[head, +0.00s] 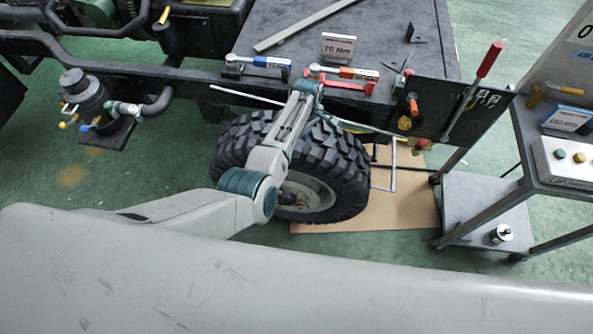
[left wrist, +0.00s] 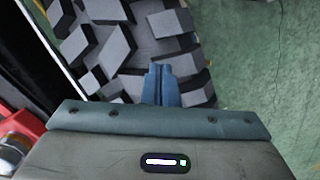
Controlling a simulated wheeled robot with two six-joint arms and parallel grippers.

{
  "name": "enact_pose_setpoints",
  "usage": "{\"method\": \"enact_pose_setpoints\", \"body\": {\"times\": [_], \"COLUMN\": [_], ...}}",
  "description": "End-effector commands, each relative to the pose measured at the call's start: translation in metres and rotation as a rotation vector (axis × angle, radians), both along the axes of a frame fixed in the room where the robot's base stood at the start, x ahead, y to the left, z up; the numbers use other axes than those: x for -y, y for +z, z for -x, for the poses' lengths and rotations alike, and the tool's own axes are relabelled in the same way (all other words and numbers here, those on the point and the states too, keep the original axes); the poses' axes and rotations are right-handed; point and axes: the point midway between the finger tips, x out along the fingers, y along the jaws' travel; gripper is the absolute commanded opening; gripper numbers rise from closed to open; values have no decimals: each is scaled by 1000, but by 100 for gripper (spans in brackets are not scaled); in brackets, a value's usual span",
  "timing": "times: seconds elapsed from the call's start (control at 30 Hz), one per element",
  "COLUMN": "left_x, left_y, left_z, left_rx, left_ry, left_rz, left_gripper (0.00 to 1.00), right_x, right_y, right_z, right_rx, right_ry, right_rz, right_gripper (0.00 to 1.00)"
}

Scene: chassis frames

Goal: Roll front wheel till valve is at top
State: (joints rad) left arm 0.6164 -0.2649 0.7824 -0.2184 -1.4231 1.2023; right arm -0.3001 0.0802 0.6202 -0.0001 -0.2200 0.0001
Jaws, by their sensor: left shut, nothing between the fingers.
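The front wheel (head: 345,165) has a black, chunky-tread tyre and stands under the chassis frame in the middle of the head view. Its pale rim (head: 318,192) is partly covered by my left arm, and I cannot make out the valve. My left arm reaches across the wheel's face to the tyre's top. In the left wrist view the blue fingers of my left gripper (left wrist: 163,84) are shut and empty, in front of the tyre tread (left wrist: 135,35). I cannot tell whether they touch it. My right gripper is not in view.
The chassis rail (head: 190,72) and a dark work surface (head: 395,40) with tools lie above the wheel. A red-handled lever (head: 488,60) stands at a panel to the right. A brown mat (head: 410,205) lies under the wheel. A grey cart (head: 560,185) stands farther right.

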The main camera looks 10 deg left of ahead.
Motion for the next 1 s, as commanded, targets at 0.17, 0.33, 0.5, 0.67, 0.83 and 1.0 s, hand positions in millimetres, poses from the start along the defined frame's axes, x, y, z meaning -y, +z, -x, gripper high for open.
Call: {"method": "enact_pose_setpoints", "body": {"times": [0.17, 0.33, 0.5, 0.67, 0.83, 1.0], "left_x": [0, 1, 1, 1, 1, 1], "left_y": [20, 34, 48, 55, 53, 53], "left_z": [-1, -1, -1, -1, -1, -1], "left_rx": [2, 3, 4, 4, 4, 4], "left_ry": [0, 0, 0, 0, 0, 0], "left_rz": [1, 1, 1, 1, 1, 1], "left_gripper": [0, 0, 0, 0, 0, 0], "right_x": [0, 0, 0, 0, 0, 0], "right_y": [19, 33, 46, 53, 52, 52], "right_z": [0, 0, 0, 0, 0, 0], "right_rx": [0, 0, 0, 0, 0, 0], "right_ry": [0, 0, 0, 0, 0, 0], "right_rz": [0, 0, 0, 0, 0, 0], "right_gripper": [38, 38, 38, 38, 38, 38]}}
